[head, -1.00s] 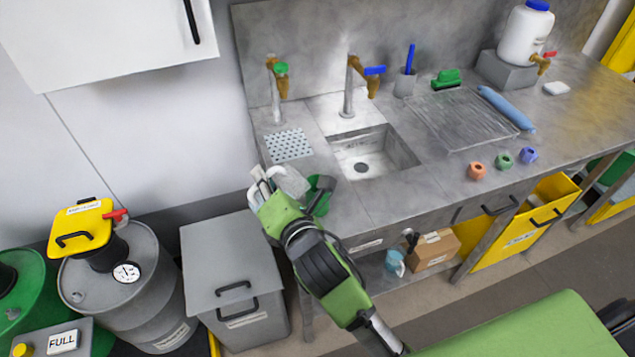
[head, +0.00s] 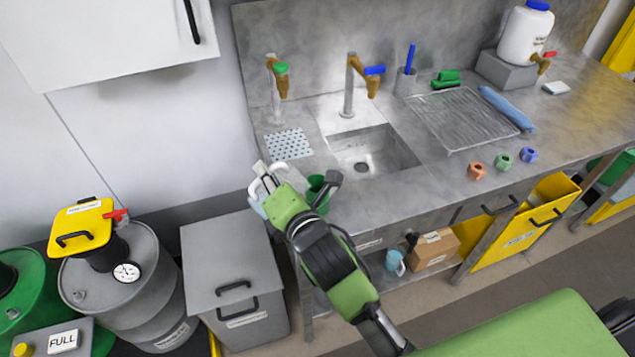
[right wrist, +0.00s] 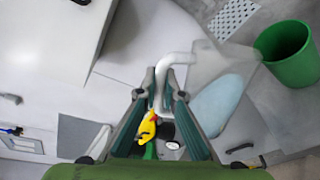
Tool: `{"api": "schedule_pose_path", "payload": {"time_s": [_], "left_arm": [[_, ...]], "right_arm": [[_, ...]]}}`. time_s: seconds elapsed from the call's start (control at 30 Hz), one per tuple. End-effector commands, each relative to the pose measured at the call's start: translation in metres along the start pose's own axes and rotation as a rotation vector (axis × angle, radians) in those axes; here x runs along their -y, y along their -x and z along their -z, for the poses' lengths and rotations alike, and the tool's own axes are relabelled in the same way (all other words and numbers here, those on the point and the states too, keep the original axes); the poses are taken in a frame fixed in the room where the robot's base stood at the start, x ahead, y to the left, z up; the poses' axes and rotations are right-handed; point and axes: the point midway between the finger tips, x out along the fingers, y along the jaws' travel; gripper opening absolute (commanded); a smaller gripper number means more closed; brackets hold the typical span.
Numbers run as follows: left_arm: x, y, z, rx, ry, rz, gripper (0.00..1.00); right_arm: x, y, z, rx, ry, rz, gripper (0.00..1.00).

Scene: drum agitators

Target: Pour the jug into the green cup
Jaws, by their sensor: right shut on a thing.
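The jug is pale and see-through with a white handle (right wrist: 182,62) and pale blue liquid (right wrist: 222,104) in it. In the head view the jug (head: 258,207) shows only in part, at the counter's left front corner, behind my gripper. My right gripper (head: 268,183) is shut on the jug's handle; its fingers also show in the right wrist view (right wrist: 170,88). In the head view my arm partly hides the cup (head: 316,184). My left gripper is out of view.
The sink (head: 385,150) lies behind and right of the cup, with a perforated plate (head: 289,144) left of it and two taps (head: 349,85) at the back. A grey bin (head: 235,270) stands below, left of the counter. Small coloured rings (head: 502,160) lie farther right.

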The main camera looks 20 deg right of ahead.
Motion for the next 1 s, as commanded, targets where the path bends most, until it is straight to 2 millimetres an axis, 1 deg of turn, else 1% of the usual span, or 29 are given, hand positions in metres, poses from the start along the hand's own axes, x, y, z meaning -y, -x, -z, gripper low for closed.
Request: {"api": "schedule_pose_path", "payload": {"time_s": [1.0], "left_arm": [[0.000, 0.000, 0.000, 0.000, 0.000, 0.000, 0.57]], "right_arm": [[-0.005, 0.001, -0.013, -0.018, -0.093, -0.003, 0.00]]}}
